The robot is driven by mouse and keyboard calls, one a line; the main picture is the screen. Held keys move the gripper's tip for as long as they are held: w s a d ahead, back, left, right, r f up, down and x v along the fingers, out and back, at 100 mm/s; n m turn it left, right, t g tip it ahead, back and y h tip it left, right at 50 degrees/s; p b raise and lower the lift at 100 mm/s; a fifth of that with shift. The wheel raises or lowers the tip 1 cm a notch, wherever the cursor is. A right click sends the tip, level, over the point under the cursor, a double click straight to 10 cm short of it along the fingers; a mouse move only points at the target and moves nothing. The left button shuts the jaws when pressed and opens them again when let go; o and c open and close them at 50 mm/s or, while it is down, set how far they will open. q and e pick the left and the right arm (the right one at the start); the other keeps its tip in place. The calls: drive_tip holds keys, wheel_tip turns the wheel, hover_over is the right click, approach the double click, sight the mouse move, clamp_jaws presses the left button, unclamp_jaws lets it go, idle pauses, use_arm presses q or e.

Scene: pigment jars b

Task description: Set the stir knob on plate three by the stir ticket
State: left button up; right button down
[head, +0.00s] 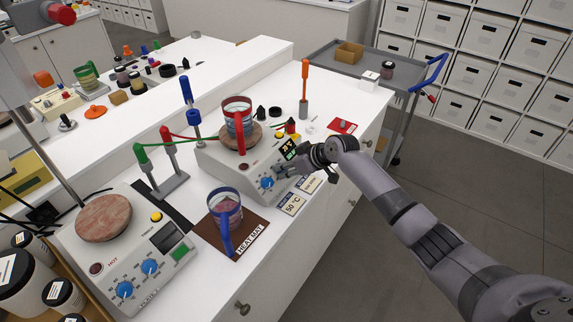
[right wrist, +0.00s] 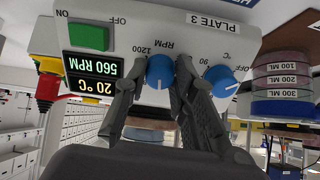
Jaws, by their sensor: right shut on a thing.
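Plate three (head: 222,165) is the far white hotplate, with a red-handled beaker (head: 240,122) on its round top. In the right wrist view its front panel (right wrist: 200,35) appears upside down, with PLATE 3 printed on it. The stir knob (right wrist: 160,70), blue and marked RPM, sits between the fingers of my right gripper (right wrist: 157,84), which is shut on it. In the head view my right gripper (head: 286,184) hides this knob. The blue °C knob (right wrist: 220,80) is beside it. The display (right wrist: 90,74) reads 560 RPM and 20 °C. My left gripper is out of view.
A 50 °C ticket (head: 293,204) and another card (head: 309,185), too small to read, lie before plate three. A blue-handled beaker (head: 227,212) stands on the brown heat mat (head: 252,240). Another hotplate (head: 135,262) is nearer.

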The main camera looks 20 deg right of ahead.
drive_tip(key=shift+m, duration=0.6)
drive_tip(key=shift+p, duration=0.3)
drive_tip(key=c, duration=1.3)
unclamp_jaws()
drive_tip(key=shift+s+r, duration=0.1)
drive_tip(key=v, duration=1.1)
drive_tip(key=shift+s+d+r, duration=0.2)
drive_tip(key=shift+d+r, duration=0.05)
